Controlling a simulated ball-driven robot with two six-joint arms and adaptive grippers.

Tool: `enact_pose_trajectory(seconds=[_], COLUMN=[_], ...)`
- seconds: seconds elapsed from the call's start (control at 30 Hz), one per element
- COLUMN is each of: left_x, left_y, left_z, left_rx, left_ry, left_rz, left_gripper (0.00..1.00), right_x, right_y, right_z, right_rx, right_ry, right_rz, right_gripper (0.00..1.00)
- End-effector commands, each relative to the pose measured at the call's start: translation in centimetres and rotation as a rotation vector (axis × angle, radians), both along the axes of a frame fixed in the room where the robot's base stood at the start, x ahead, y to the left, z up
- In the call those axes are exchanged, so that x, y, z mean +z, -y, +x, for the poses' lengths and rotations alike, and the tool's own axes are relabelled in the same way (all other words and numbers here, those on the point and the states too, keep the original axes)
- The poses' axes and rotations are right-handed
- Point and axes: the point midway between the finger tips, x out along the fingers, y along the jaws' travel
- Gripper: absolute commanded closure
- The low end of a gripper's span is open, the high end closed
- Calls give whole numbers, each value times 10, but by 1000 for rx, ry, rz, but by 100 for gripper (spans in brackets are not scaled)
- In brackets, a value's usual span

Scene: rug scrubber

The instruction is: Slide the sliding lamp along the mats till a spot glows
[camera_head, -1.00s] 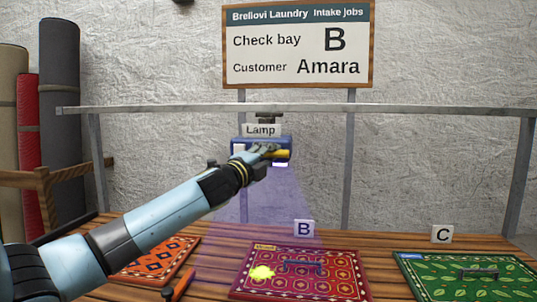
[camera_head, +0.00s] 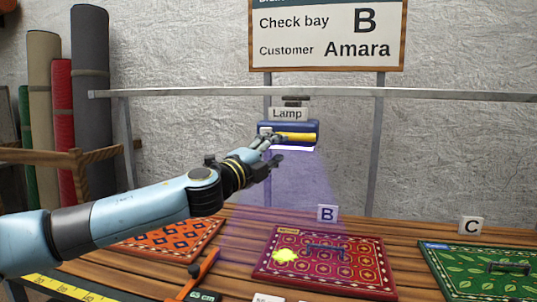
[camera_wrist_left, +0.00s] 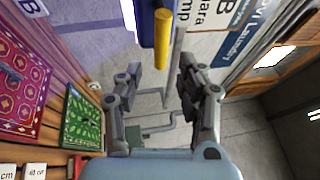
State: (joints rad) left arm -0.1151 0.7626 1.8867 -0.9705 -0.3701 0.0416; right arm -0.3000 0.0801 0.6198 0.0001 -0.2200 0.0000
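The blue sliding lamp (camera_head: 288,127) hangs under a "Lamp" label from the grey rail, with a yellow handle (camera_head: 298,137) on its front. Its violet beam falls on the red patterned mat (camera_head: 335,262) by sign B, where a yellow spot (camera_head: 285,255) glows near the left side. My left gripper (camera_head: 277,151) is at the lamp's lower left. In the left wrist view, its fingers (camera_wrist_left: 159,75) are apart and empty, and the handle (camera_wrist_left: 161,38) lies beyond the fingertips. My right gripper is in no view.
An orange mat (camera_head: 165,241) lies left and a green mat (camera_head: 485,270) by sign C lies right on the wooden table. An orange-handled tool (camera_head: 200,275) lies in front. The grey rail (camera_head: 200,94) spans above. Rolled rugs (camera_head: 90,100) stand at left.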

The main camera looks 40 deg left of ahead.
Motion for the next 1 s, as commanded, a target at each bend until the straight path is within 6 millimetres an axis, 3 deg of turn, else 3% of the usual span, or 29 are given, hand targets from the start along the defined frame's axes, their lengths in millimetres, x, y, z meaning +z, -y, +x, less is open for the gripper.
enact_pose_trajectory(seconds=[0.23, 0.87, 0.97, 1.0], left_x=[-4, -6, -20, -32], left_y=[4, 4, 6, 7], left_z=[-25, -28, -39, -50], left_rx=[0, 5, 59, 106], left_ry=[0, 0, -7, -20], left_rz=[-1, -13, -128, -222], left_gripper=[62, 62, 62, 62], right_x=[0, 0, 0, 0], right_y=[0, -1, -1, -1], right_z=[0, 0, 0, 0], right_rx=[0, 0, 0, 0], right_ry=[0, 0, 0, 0], right_rz=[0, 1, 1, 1], right_gripper=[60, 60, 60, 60])
